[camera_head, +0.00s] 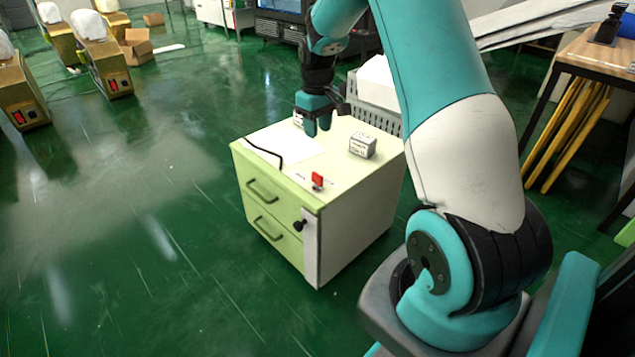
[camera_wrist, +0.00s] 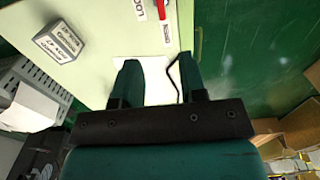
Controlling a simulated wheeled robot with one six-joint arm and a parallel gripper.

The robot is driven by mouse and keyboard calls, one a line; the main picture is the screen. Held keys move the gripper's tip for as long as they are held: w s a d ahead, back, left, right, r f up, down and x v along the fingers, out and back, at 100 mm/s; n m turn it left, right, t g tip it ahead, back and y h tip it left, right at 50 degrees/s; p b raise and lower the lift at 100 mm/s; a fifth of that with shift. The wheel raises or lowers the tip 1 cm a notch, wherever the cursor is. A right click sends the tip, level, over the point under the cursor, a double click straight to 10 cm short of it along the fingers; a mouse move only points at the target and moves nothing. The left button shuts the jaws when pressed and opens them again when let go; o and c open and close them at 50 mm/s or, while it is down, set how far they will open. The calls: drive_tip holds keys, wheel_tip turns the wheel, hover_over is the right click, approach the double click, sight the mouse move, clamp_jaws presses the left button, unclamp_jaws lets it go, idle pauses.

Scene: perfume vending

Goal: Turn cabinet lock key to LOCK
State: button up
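The pale green cabinet (camera_head: 345,195) stands on the floor with two drawers facing front. A red key (camera_head: 317,180) stands on its top near the front right corner, between small printed labels. In the wrist view the red key (camera_wrist: 162,9) is cut by the top edge, with a label beginning "LOC" (camera_wrist: 140,9) to its left and another label (camera_wrist: 167,33) below. Which label the key points at is unclear. My gripper (camera_head: 317,128) is above the back part of the cabinet top, away from the key. In the wrist view my gripper (camera_wrist: 159,68) has its fingers apart with nothing between them.
A small grey printed box (camera_head: 362,146) stands on the cabinet top right of my gripper. A white sheet (camera_head: 288,145) and a thin black cord (camera_head: 265,153) lie there too. A grey crate (camera_head: 372,105) stands behind.

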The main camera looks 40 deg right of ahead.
sight(317, 174)
wheel_tip(317, 174, down, 16)
drive_tip(key=b, duration=0.4)
drive_tip(key=shift+a+r+b, duration=0.1)
drive_tip(key=shift+r+b, duration=0.05)
drive_tip(key=shift+b, duration=0.25)
drive_tip(key=shift+c, duration=0.2)
clamp_jaws()
